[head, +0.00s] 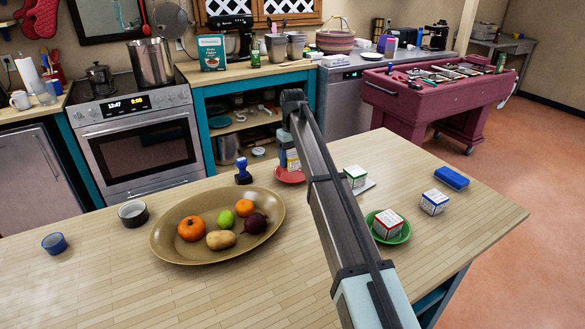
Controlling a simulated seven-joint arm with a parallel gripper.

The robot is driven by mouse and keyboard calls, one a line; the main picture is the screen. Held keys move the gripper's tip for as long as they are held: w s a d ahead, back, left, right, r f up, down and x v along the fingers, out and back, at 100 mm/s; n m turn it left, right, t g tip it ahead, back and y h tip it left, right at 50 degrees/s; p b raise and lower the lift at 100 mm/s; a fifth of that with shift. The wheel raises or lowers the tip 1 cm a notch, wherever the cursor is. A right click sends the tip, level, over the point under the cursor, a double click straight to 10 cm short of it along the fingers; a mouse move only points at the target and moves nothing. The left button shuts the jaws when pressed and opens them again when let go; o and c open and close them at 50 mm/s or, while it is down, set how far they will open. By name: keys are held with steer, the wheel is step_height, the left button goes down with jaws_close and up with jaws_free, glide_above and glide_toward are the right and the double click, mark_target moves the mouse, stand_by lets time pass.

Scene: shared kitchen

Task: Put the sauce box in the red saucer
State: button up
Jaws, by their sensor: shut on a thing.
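The red saucer (286,178) lies near the far edge of the wooden table, partly hidden by my arm. My gripper (289,150) points down over it, shut on a small white box (293,161) with an orange-yellow part; I take this as the sauce box. The box is upright, within the saucer's outline in the head view. I cannot tell whether it touches the saucer. My arm hides part of the gripper and fingers.
A large oval tray (168,250) with fruit and vegetables stands left, with a blue stamp-like item (243,171) behind it. Right are a green-marked box (355,176), a red-marked box (388,224) on a green saucer (402,236), a blue-marked box (434,202) and a blue block (451,178).

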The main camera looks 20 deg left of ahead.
mark_target(293, 167)
steer(key=shift+f, duration=2)
steer(key=o, duration=0.9)
steer(key=shift+f, duration=0.1)
step_height(293, 167, up, 12)
steer(key=shift+r, duration=0.15)
